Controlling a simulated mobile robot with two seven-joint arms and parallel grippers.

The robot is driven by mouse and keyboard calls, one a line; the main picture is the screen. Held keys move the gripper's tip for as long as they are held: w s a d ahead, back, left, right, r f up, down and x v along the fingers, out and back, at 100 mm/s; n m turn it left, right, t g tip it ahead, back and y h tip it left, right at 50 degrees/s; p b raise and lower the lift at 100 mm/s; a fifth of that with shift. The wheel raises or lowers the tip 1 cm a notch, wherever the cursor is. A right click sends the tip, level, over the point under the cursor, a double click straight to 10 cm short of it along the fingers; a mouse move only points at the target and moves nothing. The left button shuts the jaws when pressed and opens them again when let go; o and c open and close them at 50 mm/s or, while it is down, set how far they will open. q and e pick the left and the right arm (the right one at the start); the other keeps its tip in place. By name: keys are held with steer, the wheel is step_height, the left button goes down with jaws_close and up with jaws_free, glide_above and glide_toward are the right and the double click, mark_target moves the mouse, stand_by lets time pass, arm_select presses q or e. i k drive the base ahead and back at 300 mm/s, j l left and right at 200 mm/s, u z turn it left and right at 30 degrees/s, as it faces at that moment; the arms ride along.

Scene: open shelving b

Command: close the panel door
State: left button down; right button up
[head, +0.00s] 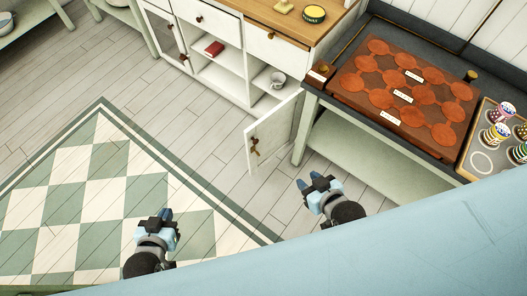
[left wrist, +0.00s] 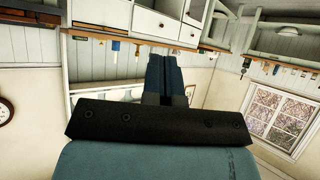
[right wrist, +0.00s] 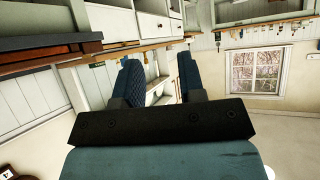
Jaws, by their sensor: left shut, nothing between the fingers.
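A white panel door (head: 277,130) with a bronze handle stands swung out from the right end of the white cabinet in the head view. My right gripper (head: 309,187) is in front of this door, lower and to its right, apart from it. Its fingers are spread and empty in the right wrist view (right wrist: 158,78). My left gripper (head: 166,214) is over the checkered rug, well left of the door. Its fingers are together with nothing between them in the left wrist view (left wrist: 165,75).
The cabinet (head: 230,84) has open shelves with a red book (head: 213,48) and a white cup (head: 277,80). Another door (head: 164,36) is at its left end. A grey bench (head: 365,150) with trays flanks the open door on the right. The floor before the door is clear.

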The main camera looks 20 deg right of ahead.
mark_target(271, 134)
steer(key=k+l, duration=0.1)
steer(key=l, duration=0.25)
steer(key=k+l+u, duration=0.1)
steer(key=l, duration=0.25)
steer(key=k+l, duration=0.1)
steer(key=l, duration=0.3)
steer(key=i+l, duration=0.1)
steer(key=l, duration=0.3)
steer(key=i+l, duration=0.1)
steer(key=l, duration=0.3)
